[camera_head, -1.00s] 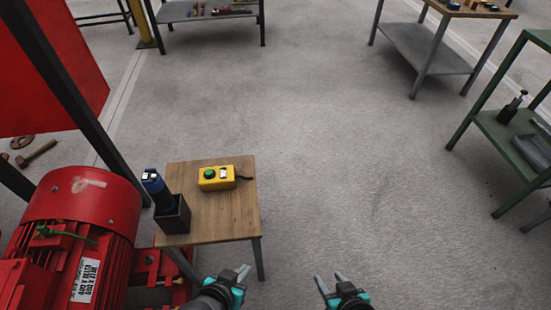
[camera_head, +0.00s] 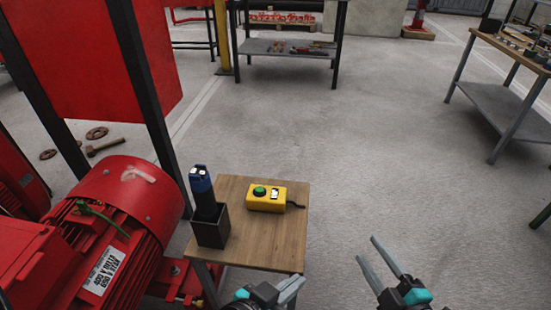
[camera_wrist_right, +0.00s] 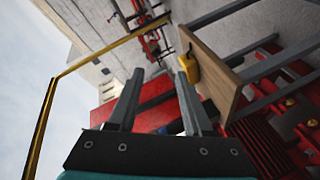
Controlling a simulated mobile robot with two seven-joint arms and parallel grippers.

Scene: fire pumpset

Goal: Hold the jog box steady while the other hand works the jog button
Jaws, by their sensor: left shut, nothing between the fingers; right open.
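The yellow jog box (camera_head: 266,199) lies on the small wooden table (camera_head: 262,251), with a green button (camera_head: 259,190) and a white-and-black switch on top. A short dark cable leaves its right end. It also shows in the right wrist view as a yellow block (camera_wrist_right: 189,68) at the table edge. My left gripper (camera_head: 291,289) is shut and empty, low at the table's front edge and apart from the box. My right gripper (camera_head: 376,248) is open and empty, to the right of the table; its fingers (camera_wrist_right: 155,103) also show in the right wrist view.
A black holder (camera_head: 210,228) with a dark blue handheld tool (camera_head: 203,190) stands left of the box. A red motor (camera_head: 112,215) stands left of the table. Workbenches stand at the back (camera_head: 290,50) and right (camera_head: 500,115). The floor between is clear.

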